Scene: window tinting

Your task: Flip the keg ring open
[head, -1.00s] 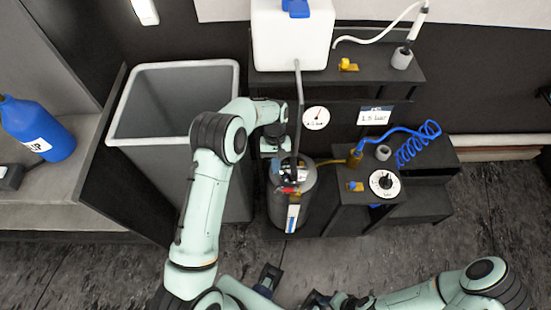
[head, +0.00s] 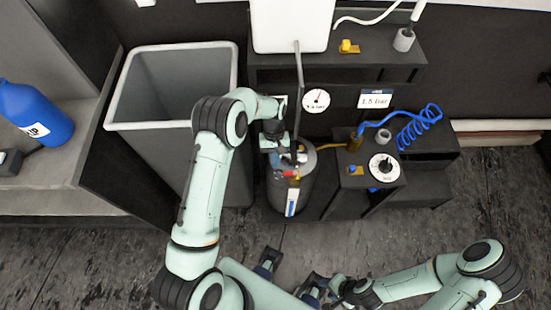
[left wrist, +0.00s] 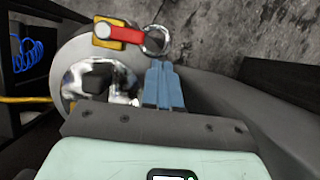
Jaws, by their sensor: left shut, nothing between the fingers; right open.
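The keg (head: 291,190) is a dark grey cylinder standing upright on the low black platform. In the left wrist view its grey top (left wrist: 72,52) carries a shiny metal fitting (left wrist: 100,82), a yellow block with a red tab (left wrist: 124,35), and a metal ring (left wrist: 156,40) at the tab's end. My left gripper (head: 277,163) is over the keg top. In the left wrist view its blue fingers (left wrist: 161,66) are shut and empty, with tips right at the ring's lower edge; I cannot tell whether they touch.
A grey open bin (head: 121,124) stands left of the keg. A black stand (head: 345,105) behind holds a white tank (head: 290,28) and a gauge (head: 316,101). At right are a dial (head: 384,167) and a coiled blue hose (head: 420,125). The front floor is clear.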

